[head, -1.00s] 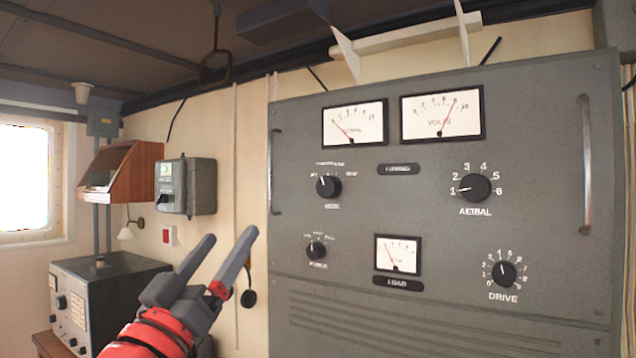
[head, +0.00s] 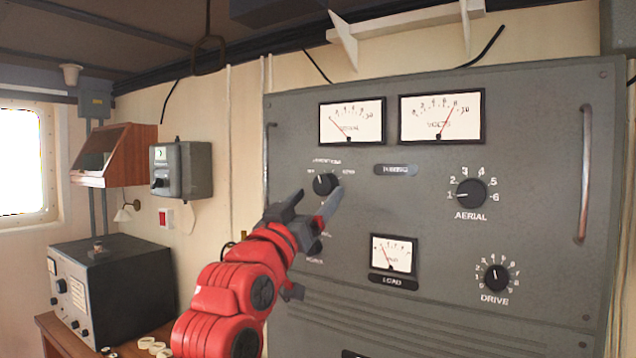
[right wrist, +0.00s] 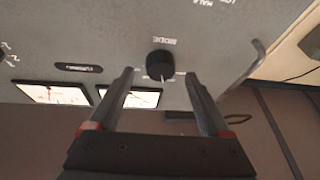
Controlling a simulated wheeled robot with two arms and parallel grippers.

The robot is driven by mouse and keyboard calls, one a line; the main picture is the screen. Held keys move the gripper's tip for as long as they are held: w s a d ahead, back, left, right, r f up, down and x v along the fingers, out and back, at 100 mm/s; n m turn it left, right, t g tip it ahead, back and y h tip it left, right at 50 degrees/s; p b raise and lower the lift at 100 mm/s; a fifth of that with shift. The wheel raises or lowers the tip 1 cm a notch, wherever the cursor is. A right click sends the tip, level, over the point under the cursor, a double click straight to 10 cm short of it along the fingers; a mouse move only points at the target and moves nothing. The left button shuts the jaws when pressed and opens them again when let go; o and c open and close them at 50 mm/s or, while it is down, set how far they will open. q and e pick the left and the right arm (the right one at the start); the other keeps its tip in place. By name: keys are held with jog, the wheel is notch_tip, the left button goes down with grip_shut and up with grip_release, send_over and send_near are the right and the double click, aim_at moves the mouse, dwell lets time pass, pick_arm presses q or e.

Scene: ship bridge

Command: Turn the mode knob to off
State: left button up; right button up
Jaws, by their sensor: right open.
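The mode knob (head: 325,184) is a round black knob at the upper left of the grey panel. Its white mark points roughly up, slightly left, and small printed labels surround it. In the right wrist view the knob (right wrist: 160,65) appears upside down, with the word MODE beside it. My right gripper (head: 318,203) is open and empty, pointing at the panel just below the knob in the head view. In the right wrist view its fingers (right wrist: 160,80) lie either side of the knob, apparently short of it and not touching. My left gripper is out of view.
The grey panel (head: 400,315) also carries meters, an aerial knob (head: 471,194), a drive knob (head: 495,278) and a vertical handle (head: 584,175) at right. A smaller knob below the mode knob is partly hidden by my gripper. A black-topped box (head: 120,280) stands at left.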

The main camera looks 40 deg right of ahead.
jog(key=shift+x, duration=1)
jog(key=shift+c, duration=0.2)
grip_shut()
